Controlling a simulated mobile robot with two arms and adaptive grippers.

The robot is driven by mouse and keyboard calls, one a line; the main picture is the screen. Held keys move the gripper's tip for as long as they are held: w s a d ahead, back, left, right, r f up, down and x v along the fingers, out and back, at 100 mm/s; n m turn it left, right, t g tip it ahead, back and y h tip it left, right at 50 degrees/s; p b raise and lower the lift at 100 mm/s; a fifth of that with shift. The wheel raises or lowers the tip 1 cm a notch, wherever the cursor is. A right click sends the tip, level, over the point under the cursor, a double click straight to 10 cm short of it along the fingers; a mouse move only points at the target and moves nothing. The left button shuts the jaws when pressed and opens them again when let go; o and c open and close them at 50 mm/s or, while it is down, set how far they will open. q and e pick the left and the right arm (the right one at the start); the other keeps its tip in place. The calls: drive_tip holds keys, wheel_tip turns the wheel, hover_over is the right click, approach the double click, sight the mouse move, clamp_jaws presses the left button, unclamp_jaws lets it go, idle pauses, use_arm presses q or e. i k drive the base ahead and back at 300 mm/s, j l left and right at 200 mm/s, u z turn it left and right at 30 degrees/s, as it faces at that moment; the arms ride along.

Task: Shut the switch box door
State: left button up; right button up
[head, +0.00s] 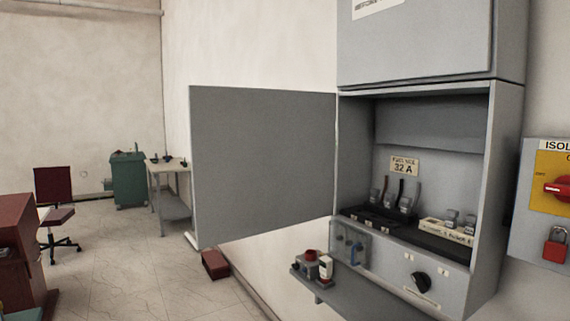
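The switch box (482,200) is a grey metal cabinet on the wall, right of the middle in the head view. Its grey door (262,160) is hinged on the cabinet's left edge and stands wide open, swung out to the left. Inside the open box are a label reading 32 A (404,166), several fuse-like parts with leads, and a lower panel with a black knob (420,281). Neither of my grippers shows in the head view.
A small shelf (372,299) with small devices (312,265) juts out below the box. An isolator box (540,205) with a red switch and red padlock (555,246) is at the right. A table (168,166), chair (54,200) and green cabinet (129,182) stand far left. The floor between is mostly clear.

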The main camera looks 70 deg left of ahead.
sight(262, 160)
drive_tip(key=k+j, duration=0.1)
drive_tip(key=j, duration=1.15)
drive_tip(key=k+j, duration=0.15)
drive_tip(key=j, duration=0.45)
drive_tip(key=k+j, duration=0.1)
drive_tip(key=j, duration=0.5)
